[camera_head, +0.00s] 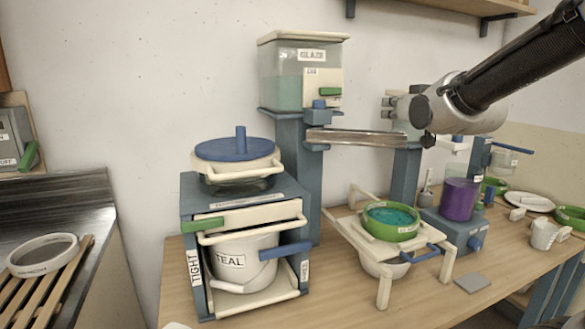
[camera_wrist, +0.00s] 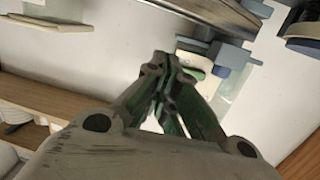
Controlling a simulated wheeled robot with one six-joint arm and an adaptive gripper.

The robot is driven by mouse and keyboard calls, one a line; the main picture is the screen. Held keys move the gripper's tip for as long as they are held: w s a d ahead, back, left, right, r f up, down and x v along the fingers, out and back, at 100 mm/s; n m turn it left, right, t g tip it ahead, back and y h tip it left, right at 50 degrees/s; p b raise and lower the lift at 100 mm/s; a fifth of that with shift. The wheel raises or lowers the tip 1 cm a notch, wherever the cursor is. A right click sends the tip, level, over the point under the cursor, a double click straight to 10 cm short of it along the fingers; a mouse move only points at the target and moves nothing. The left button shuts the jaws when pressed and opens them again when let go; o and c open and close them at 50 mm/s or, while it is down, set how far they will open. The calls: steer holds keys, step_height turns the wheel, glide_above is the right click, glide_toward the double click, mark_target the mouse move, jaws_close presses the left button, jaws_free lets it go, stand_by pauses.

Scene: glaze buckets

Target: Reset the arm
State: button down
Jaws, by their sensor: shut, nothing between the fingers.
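My arm reaches in from the upper right of the head view and ends in a silver wrist joint in front of the right dispensers. My gripper (camera_wrist: 165,68) shows in the wrist view, with its fingers together and nothing between them. In the head view I cannot make out the fingertips. Part of a dispenser and a long metal trough appear beyond the fingers in the wrist view, tilted. The fingers appear apart from them, though the exact gap is unclear.
A glaze tank (camera_head: 300,80) stands above a metal trough (camera_head: 355,137). Below are a blue-lidded pot (camera_head: 235,150), a TEAL bucket (camera_head: 240,262) in a box frame, a green-rimmed bowl (camera_head: 391,220) on a stand and a purple container (camera_head: 458,198). A shelf (camera_head: 460,8) hangs above.

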steer(key=s+d+f+g+h, duration=0.1)
steer(key=s+d+f+g, duration=0.2)
steer(key=s, duration=0.7)
steer(key=s+d+f+m+g+h, duration=0.1)
steer(key=s+d+f+g, duration=0.3)
steer(key=s+f, duration=0.4)
steer(key=s+d+f+m+g+h, duration=0.1)
steer(key=s+d+f+g, duration=0.2)
steer(key=s, duration=0.9)
step_height(320, 180, down, 2)
steer(key=shift+d+f+g+h, duration=0.15)
steer(key=shift+d+g+h, duration=0.25)
steer(key=shift+g, duration=0.7)
